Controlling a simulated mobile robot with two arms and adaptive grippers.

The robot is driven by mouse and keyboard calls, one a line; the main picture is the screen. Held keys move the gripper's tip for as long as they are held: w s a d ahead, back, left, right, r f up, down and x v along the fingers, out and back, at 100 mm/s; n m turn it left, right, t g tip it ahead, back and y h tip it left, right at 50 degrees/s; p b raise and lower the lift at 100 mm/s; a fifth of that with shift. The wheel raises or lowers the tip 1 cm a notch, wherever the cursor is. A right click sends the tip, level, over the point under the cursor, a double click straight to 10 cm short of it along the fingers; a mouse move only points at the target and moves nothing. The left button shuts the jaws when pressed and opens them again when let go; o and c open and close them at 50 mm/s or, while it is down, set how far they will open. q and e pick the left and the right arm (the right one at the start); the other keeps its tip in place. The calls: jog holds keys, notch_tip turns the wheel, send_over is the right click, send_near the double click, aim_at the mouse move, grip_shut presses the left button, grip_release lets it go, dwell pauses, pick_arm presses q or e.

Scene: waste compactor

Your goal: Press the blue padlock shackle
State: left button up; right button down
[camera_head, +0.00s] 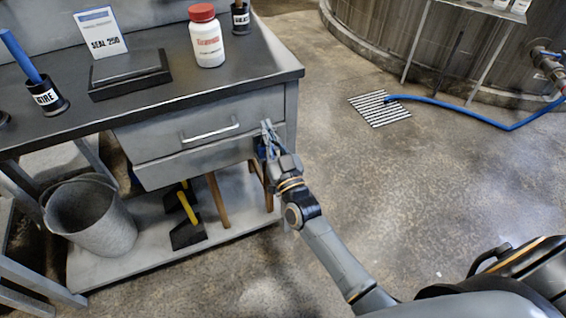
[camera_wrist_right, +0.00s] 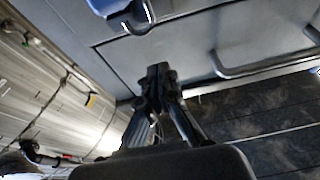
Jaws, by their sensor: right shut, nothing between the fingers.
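The blue padlock (camera_head: 262,152) is at the right end of the drawer front in the head view, mostly hidden by my right gripper (camera_head: 268,128). In the right wrist view the blue padlock body (camera_wrist_right: 108,5) is cut off by the top edge, and its metal shackle (camera_wrist_right: 140,18) curves out below it. My right gripper (camera_wrist_right: 158,72) is shut and empty there, its fingertips pointing toward the shackle. A gap shows in the picture between fingertips and shackle; the true distance is hard to judge. My left gripper is not in view.
The grey drawer (camera_head: 205,125) has a bar handle (camera_head: 210,132). On the bench top (camera_head: 140,112) stand a white bottle (camera_head: 207,40) and a labelled black cup (camera_head: 47,97). A grey bucket (camera_head: 92,218) stands on the lower shelf.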

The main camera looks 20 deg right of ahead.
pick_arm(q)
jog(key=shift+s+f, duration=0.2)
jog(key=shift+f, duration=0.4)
pick_arm(e)
jog(key=v, duration=1)
